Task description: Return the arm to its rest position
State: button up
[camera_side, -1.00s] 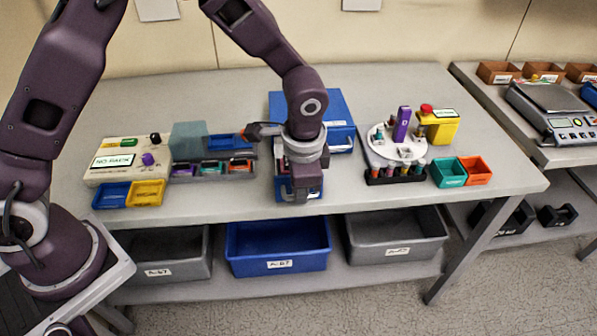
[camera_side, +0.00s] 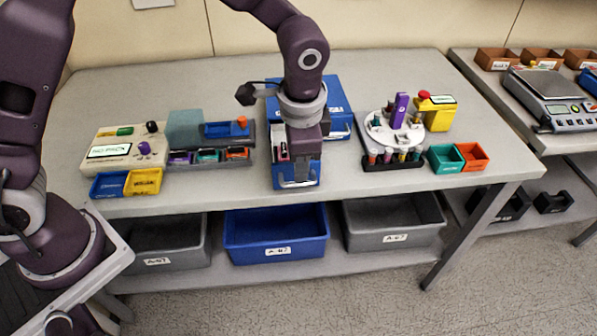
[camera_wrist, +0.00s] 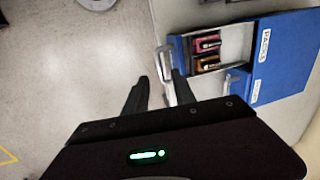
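My gripper (camera_wrist: 161,82) is above the front of a pulled-out blue drawer. Its two dark fingers are apart with nothing gripped between them. The drawer (camera_side: 297,174) has a silver handle at its front; the handle (camera_wrist: 166,68) shows just beyond the fingers in the wrist view, near the right finger. I cannot tell whether they touch. The drawer holds packs, a pink one (camera_wrist: 207,44) and a reddish one (camera_wrist: 208,64). The blue cabinet (camera_side: 340,97) stands behind it, partly hidden by my arm. In the side view my wrist hides the fingertips.
Left of the drawer are a cream pump (camera_side: 108,151) reading NO PACK, blue and yellow trays (camera_side: 143,181) and a grey rack (camera_side: 210,162) with coloured packs. Right are a white carousel (camera_side: 394,130), a yellow box (camera_side: 440,115) and teal and orange bins (camera_side: 446,158).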

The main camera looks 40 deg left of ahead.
notch_tip(320, 180, up, 2)
jog(key=shift+s+d, duration=0.1)
jog(key=shift+s, duration=0.05)
jog(key=s+a+r+n+t, duration=0.1)
jog(key=s+a+r+n, duration=0.3)
jog(key=r, duration=0.5)
jog(key=s+a+r+n+t, duration=0.1)
jog(key=s+a, duration=0.3)
jog(key=s, duration=0.5)
jog(key=s+a+r+n+t+h, duration=0.1)
jog(key=s+a+r+n+t, duration=0.1)
jog(key=s, duration=0.7)
notch_tip(320, 180, up, 2)
jog(key=shift+a+r+n, duration=0.25)
jog(key=shift+a+n, duration=0.65)
jog(key=shift+a, duration=0.3)
